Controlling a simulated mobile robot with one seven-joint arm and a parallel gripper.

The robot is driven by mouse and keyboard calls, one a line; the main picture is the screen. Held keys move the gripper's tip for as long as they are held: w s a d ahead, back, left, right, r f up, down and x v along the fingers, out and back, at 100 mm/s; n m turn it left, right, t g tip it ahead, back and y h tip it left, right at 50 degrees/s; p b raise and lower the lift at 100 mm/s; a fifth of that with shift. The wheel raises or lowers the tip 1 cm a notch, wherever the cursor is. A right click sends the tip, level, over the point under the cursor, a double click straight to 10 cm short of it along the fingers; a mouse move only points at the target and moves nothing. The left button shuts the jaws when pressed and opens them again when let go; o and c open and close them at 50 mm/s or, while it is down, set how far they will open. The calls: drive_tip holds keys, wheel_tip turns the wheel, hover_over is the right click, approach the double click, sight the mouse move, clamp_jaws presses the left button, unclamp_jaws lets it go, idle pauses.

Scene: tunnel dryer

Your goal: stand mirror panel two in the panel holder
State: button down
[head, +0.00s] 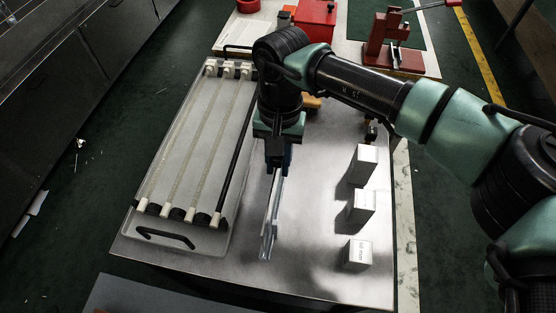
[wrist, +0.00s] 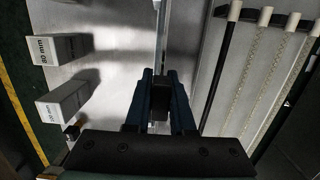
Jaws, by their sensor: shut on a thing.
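My gripper (head: 277,162) points down over the metal table, right of the long tray. It is shut on a thin, shiny upright strip, which I take to be mirror panel two (head: 272,215). The strip is seen nearly edge-on and runs from the fingers toward the table's front edge. In the wrist view the blue fingers of my gripper (wrist: 160,100) close in the middle, and the panel (wrist: 161,35) extends away from them as a narrow line. I cannot tell whether its lower edge touches the table. I cannot make out the panel holder for certain.
A pale tray (head: 190,238) with chains, rods and a black handle lies to the left. Three white blocks (head: 362,205) with size labels stand to the right. A red box (head: 315,18) and a red clamp stand (head: 385,45) are at the back. Bare metal lies between panel and blocks.

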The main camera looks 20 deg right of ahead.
sight(278, 173)
drive_tip(key=shift+f+b, duration=1.45)
drive_tip(key=shift+f, duration=0.3)
drive_tip(key=c, duration=0.7)
unclamp_jaws()
drive_tip(key=r, duration=0.4)
drive_tip(key=w+r, duration=0.1)
drive_tip(key=r, duration=0.3)
drive_tip(key=d+r, duration=0.1)
drive_tip(key=r, duration=0.4)
drive_tip(key=shift+w+p, duration=0.2)
drive_tip(key=shift+p, duration=0.1)
drive_tip(key=shift+a, duration=0.1)
